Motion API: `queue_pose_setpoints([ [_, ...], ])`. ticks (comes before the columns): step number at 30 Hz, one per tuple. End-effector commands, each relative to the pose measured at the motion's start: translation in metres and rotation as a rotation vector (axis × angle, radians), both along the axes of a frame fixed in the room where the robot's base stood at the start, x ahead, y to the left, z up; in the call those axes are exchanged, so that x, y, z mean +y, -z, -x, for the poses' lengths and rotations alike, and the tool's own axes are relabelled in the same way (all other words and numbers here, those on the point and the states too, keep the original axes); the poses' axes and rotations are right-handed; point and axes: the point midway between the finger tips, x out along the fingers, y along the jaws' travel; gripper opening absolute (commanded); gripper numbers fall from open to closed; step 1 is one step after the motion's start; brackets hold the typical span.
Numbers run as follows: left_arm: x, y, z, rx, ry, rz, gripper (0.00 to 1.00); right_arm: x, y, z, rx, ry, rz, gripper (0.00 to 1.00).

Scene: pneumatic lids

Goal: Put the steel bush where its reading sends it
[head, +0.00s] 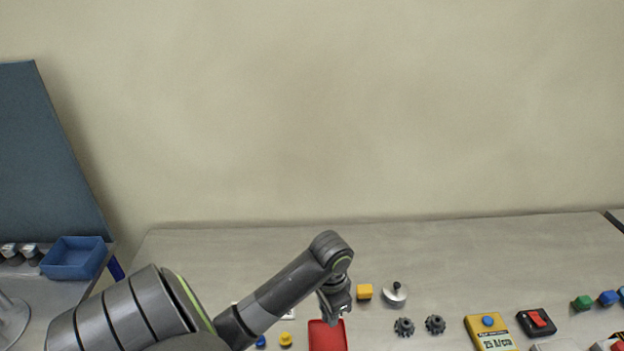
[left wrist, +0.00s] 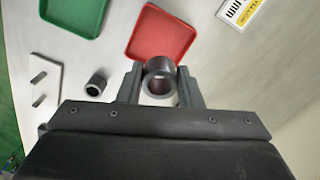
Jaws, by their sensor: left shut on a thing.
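My left gripper (head: 337,314) is above the bench beside the far edge of the red tray (head: 328,337). In the left wrist view its two fingers (left wrist: 160,86) are shut on the steel bush (left wrist: 159,68), a dark grey hollow ring with its bore facing the camera. The bush overlaps a corner of the red tray (left wrist: 165,25) in that view; I cannot tell its height above the bench. A green tray (left wrist: 76,13) lies left of the red one. A yellow meter (head: 489,335) with a blue button has a display too small to read surely. My right gripper is out of view.
A smaller dark ring (left wrist: 96,85) and a pale plate with pins (left wrist: 40,82) lie left of the gripper. The back bench is clear.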

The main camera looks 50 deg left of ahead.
Motion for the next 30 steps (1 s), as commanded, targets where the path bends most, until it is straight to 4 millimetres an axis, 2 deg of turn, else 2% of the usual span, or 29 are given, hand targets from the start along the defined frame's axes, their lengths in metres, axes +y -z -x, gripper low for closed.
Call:
queue_pose_setpoints([
  [5, 0.001, 0.028, 0.004, 0.004, 0.004, 0.003, 0.06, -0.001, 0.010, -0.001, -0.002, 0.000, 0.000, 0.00],
  [9, 0.001, 0.048, 0.004, 0.005, 0.004, 0.003, 0.06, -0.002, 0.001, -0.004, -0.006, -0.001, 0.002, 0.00],
  [21, 0.001, 0.092, 0.003, 0.003, 0.004, 0.001, 0.06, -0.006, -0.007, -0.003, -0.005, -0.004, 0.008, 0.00],
  [30, 0.001, 0.099, 0.002, 0.000, 0.005, -0.001, 0.06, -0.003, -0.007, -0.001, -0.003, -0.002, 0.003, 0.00],
])
